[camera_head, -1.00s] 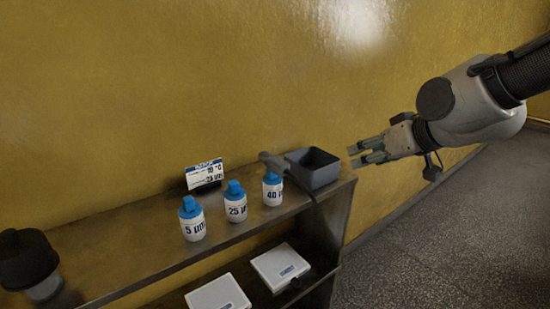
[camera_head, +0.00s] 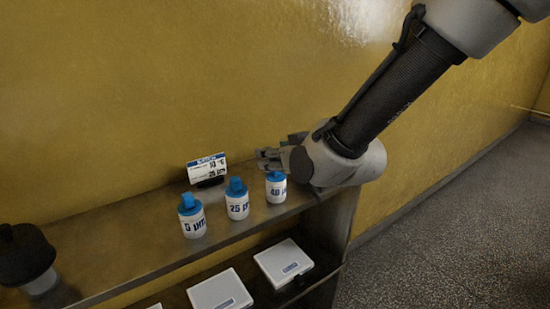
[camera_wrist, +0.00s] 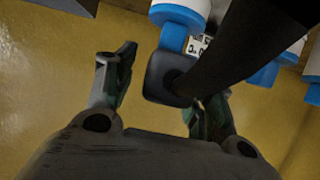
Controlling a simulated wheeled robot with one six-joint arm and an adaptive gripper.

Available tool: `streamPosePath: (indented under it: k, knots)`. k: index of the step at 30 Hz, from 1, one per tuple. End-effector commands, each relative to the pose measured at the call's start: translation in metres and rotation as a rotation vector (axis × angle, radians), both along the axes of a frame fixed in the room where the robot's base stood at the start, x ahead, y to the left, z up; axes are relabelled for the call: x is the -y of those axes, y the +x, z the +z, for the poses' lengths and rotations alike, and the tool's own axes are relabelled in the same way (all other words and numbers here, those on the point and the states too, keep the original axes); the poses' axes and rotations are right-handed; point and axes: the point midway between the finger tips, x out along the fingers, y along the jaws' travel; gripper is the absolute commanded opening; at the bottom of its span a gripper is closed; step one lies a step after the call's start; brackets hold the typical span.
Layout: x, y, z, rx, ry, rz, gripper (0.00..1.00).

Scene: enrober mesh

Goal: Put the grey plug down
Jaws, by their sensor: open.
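In the wrist view, a dark grey block with rounded corners (camera_wrist: 163,72) and a thick black shaft (camera_wrist: 240,50) lies between my fingers; it looks like the grey plug. My gripper (camera_wrist: 160,97) is open, one finger to each side of it; I cannot tell whether either finger touches it. In the head view, my gripper (camera_head: 266,160) is at the back of the top shelf, just behind the 40 bottle (camera_head: 276,188). The plug cannot be told apart from the fingers there.
The 25 bottle (camera_head: 237,200) and 5 bottle (camera_head: 192,216), blue-capped, stand left on the shelf (camera_head: 140,252). A small sign (camera_head: 207,168) is behind them. The yellow wall (camera_head: 130,90) is close behind. White boxes (camera_head: 284,262) lie on the lower shelf.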

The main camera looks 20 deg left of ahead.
Motion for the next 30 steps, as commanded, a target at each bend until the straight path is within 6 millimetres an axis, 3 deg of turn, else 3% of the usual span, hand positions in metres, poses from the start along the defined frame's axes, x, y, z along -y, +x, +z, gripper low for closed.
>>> streamPosePath:
  k: [9,18,26,30]
  knots:
    - [-0.005,0.005,-0.003,0.0,0.0,-0.001,0.54]
    - [-0.005,0.005,-0.003,-0.001,-0.001,0.0,0.0]
    - [-0.005,0.005,-0.001,0.001,0.002,0.0,0.0]
    - [-0.005,0.005,0.013,0.004,0.004,-0.001,0.0]
